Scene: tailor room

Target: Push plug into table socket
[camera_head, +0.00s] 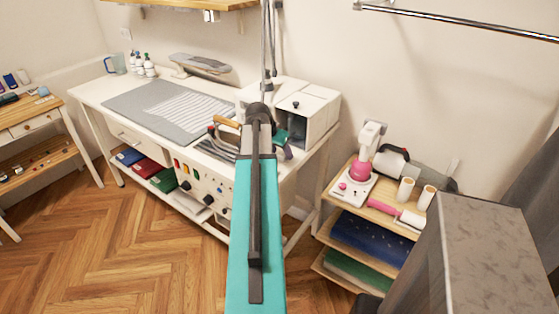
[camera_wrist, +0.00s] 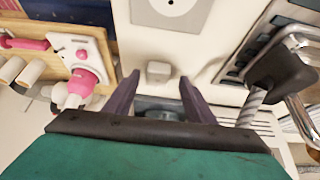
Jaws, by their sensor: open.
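My gripper (camera_wrist: 159,78) shows in the wrist view with its two dark purple fingers apart and nothing clamped between them. A small pale grey block (camera_wrist: 158,71) lies just beyond and between the fingertips, apart from both; it looks like the plug or a socket fitting, and I cannot tell which. No prongs or clear socket opening can be made out. In the head view, the white work table (camera_head: 92,92) stands at the back, and my gripper (camera_head: 284,146) is over its right end, mostly hidden by my teal arm.
A white box (camera_head: 318,112) stands on the table's right end. A shelf (camera_head: 342,212) with a pink-and-white machine (camera_head: 354,185) stands to the right.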

